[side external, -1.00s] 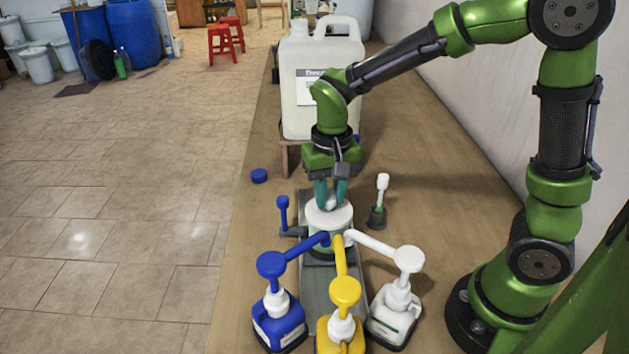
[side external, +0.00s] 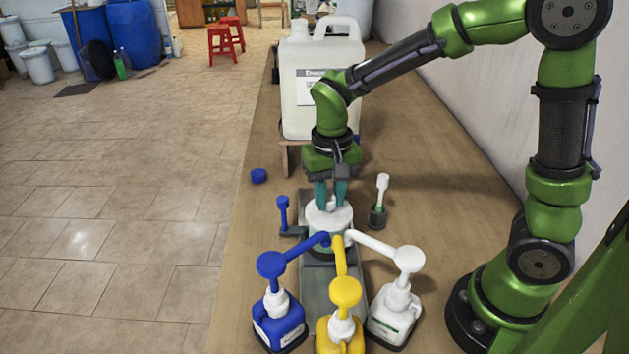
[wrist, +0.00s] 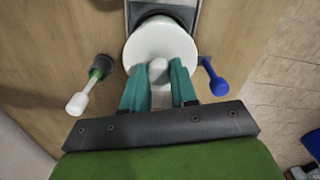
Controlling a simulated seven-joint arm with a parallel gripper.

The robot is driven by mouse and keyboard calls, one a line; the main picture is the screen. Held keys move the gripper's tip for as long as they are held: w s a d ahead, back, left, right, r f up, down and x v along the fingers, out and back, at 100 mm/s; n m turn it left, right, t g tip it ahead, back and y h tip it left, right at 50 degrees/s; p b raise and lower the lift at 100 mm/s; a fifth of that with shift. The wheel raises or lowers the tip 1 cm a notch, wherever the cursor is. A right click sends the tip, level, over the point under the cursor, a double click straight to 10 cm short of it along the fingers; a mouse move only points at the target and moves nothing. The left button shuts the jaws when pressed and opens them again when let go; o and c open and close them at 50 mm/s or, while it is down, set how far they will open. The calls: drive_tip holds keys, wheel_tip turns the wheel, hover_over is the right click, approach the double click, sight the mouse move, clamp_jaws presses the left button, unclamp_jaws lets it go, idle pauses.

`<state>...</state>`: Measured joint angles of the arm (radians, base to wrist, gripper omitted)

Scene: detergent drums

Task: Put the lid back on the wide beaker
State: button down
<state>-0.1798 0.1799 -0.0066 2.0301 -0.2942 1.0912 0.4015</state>
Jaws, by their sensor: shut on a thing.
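The white round lid (side external: 328,215) sits over the wide beaker (side external: 324,246) in the side view; the beaker's body is mostly hidden behind the pump spouts. The lid shows as a white disc in the wrist view (wrist: 160,45), with a grey-white knob (wrist: 158,72) at its near side. My gripper (side external: 330,207) has its teal fingers on either side of the knob and is shut on it. The fingers come down from above. I cannot tell whether the lid is fully seated on the beaker's rim.
Blue (side external: 278,322), yellow (side external: 340,335) and white (side external: 395,315) pump bottles stand in front, spouts reaching toward the beaker. A blue-headed tool (side external: 283,213) stands left, a white-headed one (side external: 380,198) right. A blue cap (side external: 259,176) lies left; a large jug (side external: 300,80) stands behind.

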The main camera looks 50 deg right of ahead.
drive_tip(key=c, duration=0.8)
unclamp_jaws()
drive_tip(key=shift+o, duration=0.4)
drive_tip(key=o, duration=0.4)
drive_tip(key=shift+r, duration=3.55)
